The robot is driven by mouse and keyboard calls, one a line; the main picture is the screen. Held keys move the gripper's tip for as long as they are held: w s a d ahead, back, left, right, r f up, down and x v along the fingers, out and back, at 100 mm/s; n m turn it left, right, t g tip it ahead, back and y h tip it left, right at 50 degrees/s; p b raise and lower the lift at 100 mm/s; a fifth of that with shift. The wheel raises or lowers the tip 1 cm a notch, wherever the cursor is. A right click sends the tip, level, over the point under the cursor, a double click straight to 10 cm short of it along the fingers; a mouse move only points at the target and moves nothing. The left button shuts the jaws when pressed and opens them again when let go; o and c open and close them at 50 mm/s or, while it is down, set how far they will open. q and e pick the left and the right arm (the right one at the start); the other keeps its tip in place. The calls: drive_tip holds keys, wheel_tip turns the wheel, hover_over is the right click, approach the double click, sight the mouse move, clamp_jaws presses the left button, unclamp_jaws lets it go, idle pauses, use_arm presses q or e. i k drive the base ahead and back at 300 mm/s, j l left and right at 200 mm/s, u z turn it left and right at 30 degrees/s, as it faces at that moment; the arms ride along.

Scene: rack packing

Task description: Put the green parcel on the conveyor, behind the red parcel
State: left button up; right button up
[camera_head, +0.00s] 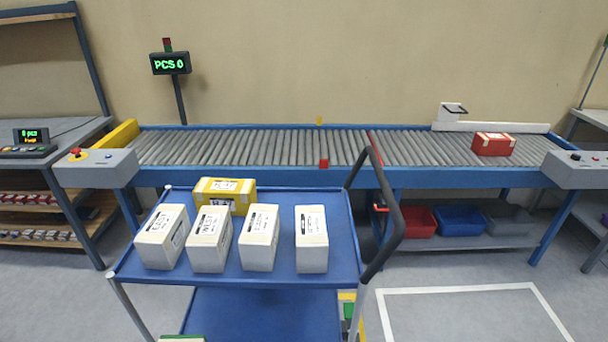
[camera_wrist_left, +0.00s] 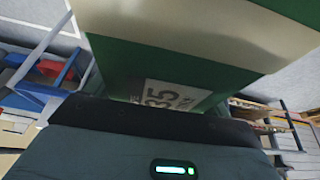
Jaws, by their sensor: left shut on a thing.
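The green parcel (camera_wrist_left: 160,62), with cream bands and a printed label, fills the upper part of the left wrist view. My left gripper (camera_wrist_left: 165,118) is shut on it. In the head view a green and white edge (camera_head: 182,338) shows at the bottom; I cannot tell for sure that it is the same parcel. The red parcel (camera_head: 493,144) lies on the right part of the roller conveyor (camera_head: 250,148). My right gripper is in neither view.
A blue cart (camera_head: 332,270) stands before the conveyor, carrying several white parcels (camera_head: 258,238) and a yellow parcel (camera_head: 225,193). Its black handle (camera_head: 392,215) rises at the right. The conveyor's left and middle rollers are clear. Bins (camera_head: 460,220) sit below.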

sight(543, 153)
drive_tip(key=i+l, duration=0.1)
drive_tip(key=l, duration=0.15)
drive_tip(key=i+l, duration=0.1)
drive_tip(key=l, duration=0.2)
drive_tip(key=l+z, duration=0.1)
drive_tip(key=l, duration=0.4)
drive_tip(key=i+l+z, duration=0.1)
drive_tip(key=l, duration=0.4)
drive_tip(key=i+l+z, duration=0.1)
drive_tip(key=l, duration=0.4)
drive_tip(key=i+l+z, duration=0.3)
drive_tip(key=i+l, duration=0.4)
drive_tip(key=l, duration=0.35)
drive_tip(key=i+l+z, duration=0.25)
drive_tip(key=i+l, duration=0.75)
drive_tip(key=l, duration=0.15)
drive_tip(key=i+l+z, duration=0.1)
drive_tip(key=i+l, duration=0.15)
drive_tip(key=l, duration=0.2)
drive_tip(key=i+l, duration=0.25)
drive_tip(key=l, duration=0.15)
drive_tip(key=z, duration=0.05)
